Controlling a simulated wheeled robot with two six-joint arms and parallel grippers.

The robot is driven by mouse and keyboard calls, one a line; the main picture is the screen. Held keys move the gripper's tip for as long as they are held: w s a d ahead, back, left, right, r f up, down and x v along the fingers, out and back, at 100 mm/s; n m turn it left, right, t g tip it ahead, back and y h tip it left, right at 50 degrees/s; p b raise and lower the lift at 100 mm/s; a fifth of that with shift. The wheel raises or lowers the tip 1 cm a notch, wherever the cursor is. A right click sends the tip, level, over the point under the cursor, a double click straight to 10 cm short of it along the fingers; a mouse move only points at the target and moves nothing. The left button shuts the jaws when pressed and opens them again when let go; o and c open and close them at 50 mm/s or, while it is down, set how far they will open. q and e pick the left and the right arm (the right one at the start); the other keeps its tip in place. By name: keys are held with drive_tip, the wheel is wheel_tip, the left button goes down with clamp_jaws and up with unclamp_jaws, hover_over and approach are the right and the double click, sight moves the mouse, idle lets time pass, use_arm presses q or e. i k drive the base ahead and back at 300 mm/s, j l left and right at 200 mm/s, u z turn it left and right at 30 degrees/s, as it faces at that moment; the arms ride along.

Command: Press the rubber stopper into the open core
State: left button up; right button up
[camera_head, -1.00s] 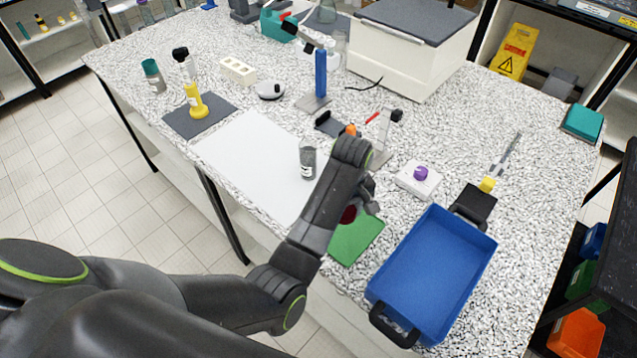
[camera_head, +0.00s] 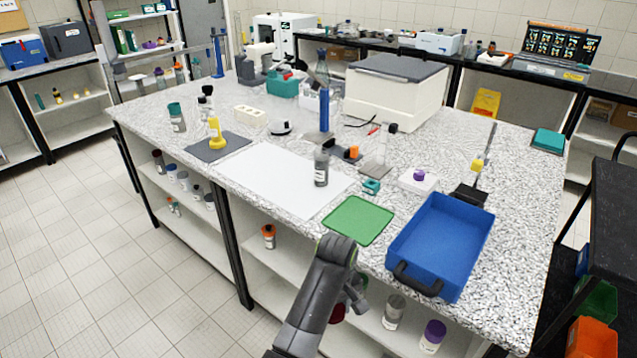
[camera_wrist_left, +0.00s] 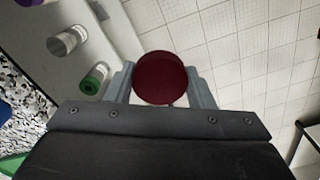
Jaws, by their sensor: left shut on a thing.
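My left gripper (camera_wrist_left: 160,90) is shut on a round dark red stopper (camera_wrist_left: 160,77), whose flat face shows between the two fingers in the left wrist view. In the head view the dark red stopper (camera_head: 337,313) shows partly beside my left wrist, in front of the bench's near edge and lower than its top. A small teal piece (camera_head: 371,186) stands on the bench behind the green mat (camera_head: 358,220); I cannot tell if it is the open core. A grey labelled jar (camera_head: 321,168) stands upright on the white sheet. My right gripper is out of view.
A blue tray (camera_head: 440,243) with a black handle lies right of the green mat. A white block with a purple knob (camera_head: 419,176) stands behind it. Bottles stand on the shelf under the bench, including a green-capped one (camera_wrist_left: 94,79). The white sheet (camera_head: 270,180) is mostly clear.

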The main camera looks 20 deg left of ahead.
sight(321, 167)
drive_tip(key=i+j, duration=0.1)
drive_tip(key=j, duration=0.35)
drive_tip(key=i+j, duration=0.1)
drive_tip(key=j, duration=0.4)
drive_tip(key=i+j, duration=0.1)
drive_tip(key=j, duration=0.35)
drive_tip(key=i+j, duration=0.1)
drive_tip(key=j, duration=0.4)
drive_tip(key=i+j, duration=0.1)
drive_tip(key=j, duration=0.35)
drive_tip(key=i+j, duration=0.1)
drive_tip(key=j, duration=0.4)
drive_tip(key=j+z, duration=0.2)
drive_tip(key=z, duration=1.1)
